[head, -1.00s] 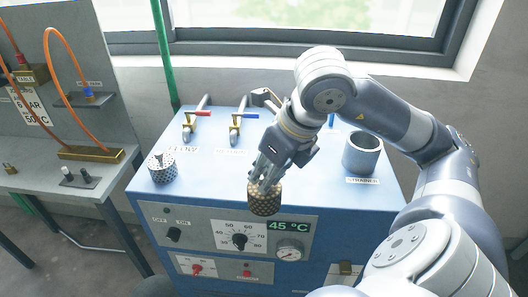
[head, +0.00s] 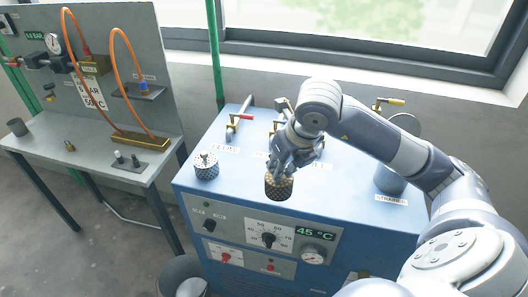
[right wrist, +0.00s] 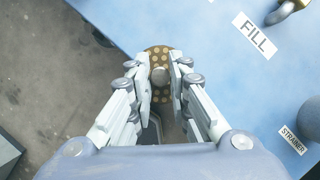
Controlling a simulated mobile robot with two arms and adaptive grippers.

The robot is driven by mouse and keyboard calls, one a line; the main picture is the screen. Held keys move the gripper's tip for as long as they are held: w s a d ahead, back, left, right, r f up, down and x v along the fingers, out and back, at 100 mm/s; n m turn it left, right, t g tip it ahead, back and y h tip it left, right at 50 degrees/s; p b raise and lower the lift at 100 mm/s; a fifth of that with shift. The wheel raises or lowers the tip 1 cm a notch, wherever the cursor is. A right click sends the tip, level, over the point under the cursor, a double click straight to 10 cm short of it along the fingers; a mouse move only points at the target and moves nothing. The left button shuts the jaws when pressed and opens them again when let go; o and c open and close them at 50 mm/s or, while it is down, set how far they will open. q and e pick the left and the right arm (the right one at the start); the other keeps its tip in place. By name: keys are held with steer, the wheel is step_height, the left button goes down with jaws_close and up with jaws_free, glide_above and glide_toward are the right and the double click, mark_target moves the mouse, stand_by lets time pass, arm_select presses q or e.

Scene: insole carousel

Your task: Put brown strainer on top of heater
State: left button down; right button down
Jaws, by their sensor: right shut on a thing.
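The brown strainer (head: 279,187) is a small dotted brass-brown cylinder. My right gripper (head: 283,168) is shut on its top and holds it upright by the front edge of the blue heater (head: 330,188); I cannot tell whether its base touches the top. In the right wrist view the strainer (right wrist: 159,60) shows between the two fingers, its round dotted top with a grey knob facing the camera. The heater top (right wrist: 225,85) lies to the right there, the floor to the left. My left gripper is not in view.
A grey perforated strainer (head: 206,167) stands at the heater's left. A grey cylinder (head: 388,180) stands at the right behind a STRAINER label (head: 391,199). A bench (head: 150,165) with orange hoses is at left; a bin (head: 180,272) stands in front.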

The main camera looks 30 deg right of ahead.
steer(key=w+f+p, duration=0.1)
steer(key=w, duration=0.1)
steer(key=w+f+p, duration=0.1)
steer(key=w+p, duration=0.1)
steer(key=w, duration=0.1)
steer(key=w+f+p, duration=0.1)
steer(key=w+f, duration=0.1)
steer(key=shift+w+d+f, duration=0.1)
steer(key=shift+w, duration=0.15)
steer(key=shift+f, duration=0.1)
steer(key=c, duration=1.5)
jaws_free()
